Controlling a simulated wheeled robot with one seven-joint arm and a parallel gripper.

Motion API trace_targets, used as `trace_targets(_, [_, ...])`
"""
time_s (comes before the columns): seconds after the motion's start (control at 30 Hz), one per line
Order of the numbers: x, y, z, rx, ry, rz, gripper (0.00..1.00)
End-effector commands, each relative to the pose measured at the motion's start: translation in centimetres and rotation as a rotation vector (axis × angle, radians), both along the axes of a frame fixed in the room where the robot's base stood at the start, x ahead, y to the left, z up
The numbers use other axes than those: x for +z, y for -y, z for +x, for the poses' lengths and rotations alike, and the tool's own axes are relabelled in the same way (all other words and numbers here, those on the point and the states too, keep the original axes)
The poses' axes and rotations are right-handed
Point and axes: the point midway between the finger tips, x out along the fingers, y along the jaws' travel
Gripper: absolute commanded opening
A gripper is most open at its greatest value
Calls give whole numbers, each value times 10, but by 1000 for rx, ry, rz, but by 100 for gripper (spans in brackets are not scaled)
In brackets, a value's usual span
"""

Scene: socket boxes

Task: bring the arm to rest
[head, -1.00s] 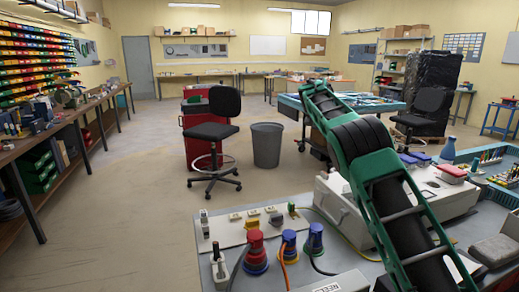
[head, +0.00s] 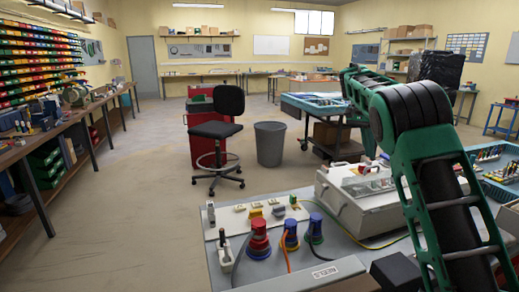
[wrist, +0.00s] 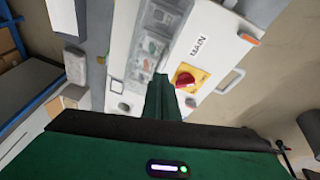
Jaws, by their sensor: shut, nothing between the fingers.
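My gripper (wrist: 161,84) shows in the wrist view as narrow green fingers held together, with nothing between them. It points toward a white box (wrist: 212,48) with a red and yellow rotary switch (wrist: 187,78) and the label MAIN. I cannot tell how far the fingertips are from the box. In the head view my green and black arm (head: 410,105) rises from the lower right, bends, and folds back down behind itself. The fingertips cannot be made out there.
A grey bench (head: 345,262) carries a white socket strip (head: 262,216), red and blue plugs (head: 259,240), a pale case (head: 355,205) and a blue crate (head: 497,180). A black chair (head: 219,130) and a grey bin (head: 270,145) stand beyond. The floor at left is open.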

Motion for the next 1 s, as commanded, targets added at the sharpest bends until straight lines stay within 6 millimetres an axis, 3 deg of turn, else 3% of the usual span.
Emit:
trace_targets(0.2, [17,52,-74,23,-37,59,0])
trace_targets(0.47, [18,89,-179,90,-76,133,0])
trace_targets(0.73, [0,94,-295,186,-99,205,0])
trace_targets(1.0, [-36,74,-411,301,-109,260,0])
